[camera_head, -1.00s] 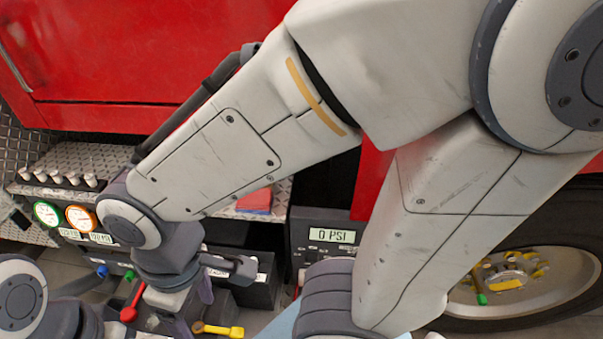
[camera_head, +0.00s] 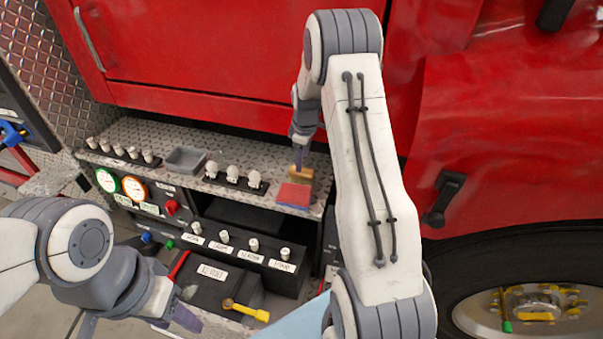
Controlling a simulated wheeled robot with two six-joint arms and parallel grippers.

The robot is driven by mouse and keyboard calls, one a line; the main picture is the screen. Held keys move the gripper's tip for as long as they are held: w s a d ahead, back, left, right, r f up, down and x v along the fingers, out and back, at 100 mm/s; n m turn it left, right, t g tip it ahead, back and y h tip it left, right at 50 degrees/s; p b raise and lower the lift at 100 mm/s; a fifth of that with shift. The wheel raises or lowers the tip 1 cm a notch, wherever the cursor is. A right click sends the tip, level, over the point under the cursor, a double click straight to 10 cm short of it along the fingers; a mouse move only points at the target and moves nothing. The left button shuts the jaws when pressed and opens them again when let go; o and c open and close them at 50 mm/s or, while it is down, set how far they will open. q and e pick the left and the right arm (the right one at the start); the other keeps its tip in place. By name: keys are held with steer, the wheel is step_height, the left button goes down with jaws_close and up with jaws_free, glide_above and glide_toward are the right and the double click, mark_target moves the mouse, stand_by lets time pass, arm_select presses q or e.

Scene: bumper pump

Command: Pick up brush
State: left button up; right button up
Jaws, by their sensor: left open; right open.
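A small tan wooden block-like piece (camera_head: 301,174), which looks like the brush, sits on the diamond-plate shelf (camera_head: 265,150) under the red truck panel. My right gripper (camera_head: 298,156) points down right above it, and its fingers partly hide it. I cannot tell whether they touch it. The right gripper is open. My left gripper (camera_head: 137,324) is open and empty at the lower left, in front of the black boxes and away from the shelf.
A red and blue pad (camera_head: 294,195) lies at the shelf's front edge beside the tan piece. A grey tray (camera_head: 185,160) and several pale knobs (camera_head: 232,174) stand further left. Gauges (camera_head: 134,188), a battery box (camera_head: 212,284) and a yellow-handled piece (camera_head: 245,310) are below. A wheel (camera_head: 525,310) is at right.

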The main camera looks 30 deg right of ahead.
mark_target(301, 176)
step_height(301, 176, down, 2)
steer(key=shift+w+f, duration=0.1)
steer(key=shift+w, duration=0.05)
steer(key=f+p, duration=0.2)
steer(key=f, duration=0.2)
steer(key=shift+w+f+p, duration=0.2)
steer(key=shift+p, duration=0.2)
steer(key=shift+w+f, duration=0.15)
steer(key=shift+f, duration=0.35)
jaws_close()
